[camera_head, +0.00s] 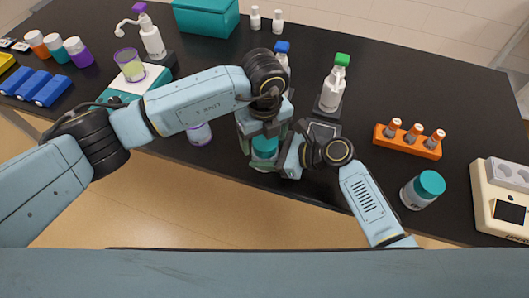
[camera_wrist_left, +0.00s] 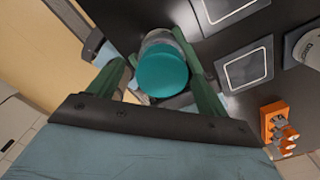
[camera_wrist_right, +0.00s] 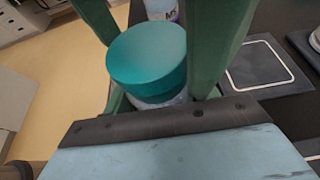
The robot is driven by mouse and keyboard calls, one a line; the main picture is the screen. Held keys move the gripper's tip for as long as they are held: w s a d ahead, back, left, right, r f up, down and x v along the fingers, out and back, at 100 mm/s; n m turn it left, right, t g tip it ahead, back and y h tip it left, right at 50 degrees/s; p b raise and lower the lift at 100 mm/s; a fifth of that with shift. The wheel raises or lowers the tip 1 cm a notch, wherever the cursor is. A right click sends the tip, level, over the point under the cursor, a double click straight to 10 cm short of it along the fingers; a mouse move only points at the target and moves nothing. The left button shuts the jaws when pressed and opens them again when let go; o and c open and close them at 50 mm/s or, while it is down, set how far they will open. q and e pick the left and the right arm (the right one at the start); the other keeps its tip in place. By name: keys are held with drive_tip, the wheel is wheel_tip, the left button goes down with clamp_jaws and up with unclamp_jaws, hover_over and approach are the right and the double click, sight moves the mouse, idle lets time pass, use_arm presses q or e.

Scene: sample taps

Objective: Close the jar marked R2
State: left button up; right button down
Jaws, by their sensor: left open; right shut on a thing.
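A jar with a teal lid (camera_head: 264,146) is at the table's front edge, between my two grippers; its marking cannot be read. The lid sits over the jar's mouth, but I cannot tell how tight it is. My right gripper (camera_wrist_right: 160,50) is shut on this jar, whose clear body (camera_wrist_right: 160,99) shows under the lid. My left gripper (camera_wrist_left: 155,62) is open, its fingers on either side of the teal lid (camera_wrist_left: 162,70). A second teal-lidded jar (camera_head: 422,191) stands apart at the right, its marking too small to read.
An orange rack (camera_head: 408,142) with several vials and a cream device (camera_head: 500,202) are at the right. A green-capped bottle (camera_head: 333,86) stands behind my grippers. A purple-marked jar (camera_head: 199,133) stands left of them. Dark square pads lie close by.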

use_arm(q)
drive_tip(key=shift+d, duration=0.1)
drive_tip(key=shift+r, duration=2.25)
drive_tip(key=shift+c, duration=0.9)
drive_tip(key=shift+r, duration=0.4)
drive_tip(key=shift+c, duration=0.4)
wheel_tip(320, 180, up, 3)
drive_tip(key=shift+f, duration=0.15)
drive_tip(key=shift+f, duration=0.1)
drive_tip(key=shift+f, duration=3.95)
drive_tip(key=shift+c, duration=0.5)
